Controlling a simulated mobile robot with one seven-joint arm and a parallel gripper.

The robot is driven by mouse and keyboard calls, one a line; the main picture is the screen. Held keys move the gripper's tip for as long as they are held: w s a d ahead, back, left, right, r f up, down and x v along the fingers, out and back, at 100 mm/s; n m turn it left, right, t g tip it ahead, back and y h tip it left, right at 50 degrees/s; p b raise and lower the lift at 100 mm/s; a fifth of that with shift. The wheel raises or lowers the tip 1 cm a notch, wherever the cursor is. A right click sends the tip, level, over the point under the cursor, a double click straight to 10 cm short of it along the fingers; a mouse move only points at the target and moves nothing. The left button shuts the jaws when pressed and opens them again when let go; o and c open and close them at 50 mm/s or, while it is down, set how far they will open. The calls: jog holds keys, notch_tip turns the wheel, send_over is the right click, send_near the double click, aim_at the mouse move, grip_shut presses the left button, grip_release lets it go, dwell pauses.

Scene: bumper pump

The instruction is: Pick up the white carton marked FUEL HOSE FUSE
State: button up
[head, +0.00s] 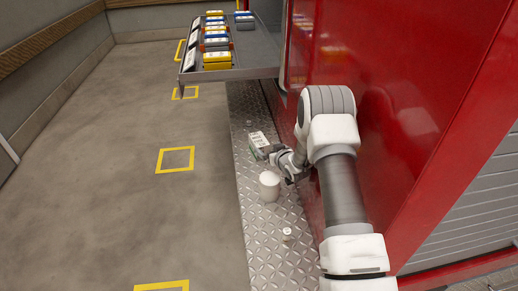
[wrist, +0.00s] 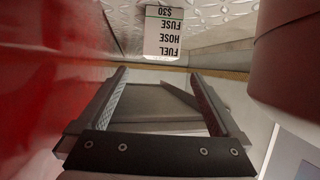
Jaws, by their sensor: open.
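The white carton (head: 258,139) with a green part stands on the diamond-plate step, just beyond my gripper (head: 266,153) in the head view. In the wrist view the carton (wrist: 163,32) shows the words FUEL HOSE FUSE and $30 upside down, at the top middle. My gripper (wrist: 158,74) is open, with one finger on each side of the picture. The carton appears beyond the fingertips, roughly in line with the gap, and is not held. The gap between the fingers looks empty.
A white cylinder (head: 269,185) stands close to my gripper; a small white item (head: 287,234) is nearer on the step (head: 262,251). The red wall (head: 385,75) rises close on the right. A grey shelf (head: 258,60) with several coloured boxes overhangs the far step.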

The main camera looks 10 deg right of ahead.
aim_at(261, 142)
jog(key=b+x, duration=0.3)
jog(key=x, duration=0.7)
jog(key=shift+s+a+f, duration=0.1)
jog(key=shift+f, duration=0.05)
jog(key=shift+w+a+f+b, duration=0.15)
jog(key=shift+w+b, duration=0.15)
jog(key=shift+w, duration=0.35)
grip_shut()
